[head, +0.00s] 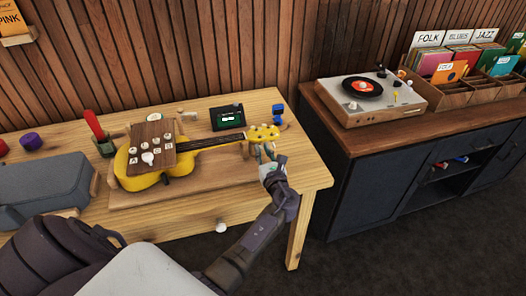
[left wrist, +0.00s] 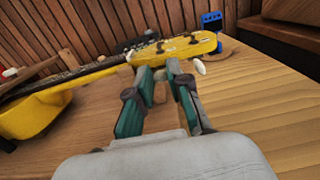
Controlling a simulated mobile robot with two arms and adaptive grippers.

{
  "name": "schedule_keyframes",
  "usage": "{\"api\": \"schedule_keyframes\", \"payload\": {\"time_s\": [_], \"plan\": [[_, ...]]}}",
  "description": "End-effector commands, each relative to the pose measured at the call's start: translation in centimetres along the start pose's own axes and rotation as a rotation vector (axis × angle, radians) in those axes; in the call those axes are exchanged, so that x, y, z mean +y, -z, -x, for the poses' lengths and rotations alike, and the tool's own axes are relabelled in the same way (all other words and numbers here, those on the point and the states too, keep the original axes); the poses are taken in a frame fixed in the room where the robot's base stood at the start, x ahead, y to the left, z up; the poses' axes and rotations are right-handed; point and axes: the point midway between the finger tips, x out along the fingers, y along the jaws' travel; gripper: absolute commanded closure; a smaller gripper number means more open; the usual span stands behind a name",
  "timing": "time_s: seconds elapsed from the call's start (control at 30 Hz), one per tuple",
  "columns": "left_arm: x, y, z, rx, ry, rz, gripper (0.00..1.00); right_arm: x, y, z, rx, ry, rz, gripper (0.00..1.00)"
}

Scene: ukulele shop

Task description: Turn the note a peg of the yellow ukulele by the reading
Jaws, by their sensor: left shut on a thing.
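The yellow ukulele (head: 181,166) lies on a wooden board on the table, its neck pointing right to a yellow headstock (head: 264,133). The headstock also shows in the left wrist view (left wrist: 195,46). My left gripper (head: 267,157) is at the near edge of the headstock, its fingers close together there and shut on a peg, which they mostly hide. A pale peg (left wrist: 200,67) stands free just right of the fingers. A dark tuner (head: 228,118) with a green screen stands behind the neck; its reading is too small to tell. My right gripper is not in view.
A brown block with lettered knobs (head: 153,135) sits over the ukulele's body. A small blue device (head: 278,113) stands beyond the headstock. A grey case (head: 45,183) lies at the table's left. A record player (head: 368,95) stands on the cabinet at right. The table's right end is clear.

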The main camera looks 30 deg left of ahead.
Motion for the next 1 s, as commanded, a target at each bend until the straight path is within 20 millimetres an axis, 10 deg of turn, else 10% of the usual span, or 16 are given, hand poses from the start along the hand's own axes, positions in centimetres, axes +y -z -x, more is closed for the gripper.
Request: {"api": "schedule_keyframes", "payload": {"time_s": [1.0], "plan": [[0.2,0.5,0.0,0.0,0.0,0.616,1.0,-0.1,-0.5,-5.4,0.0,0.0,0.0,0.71]]}}
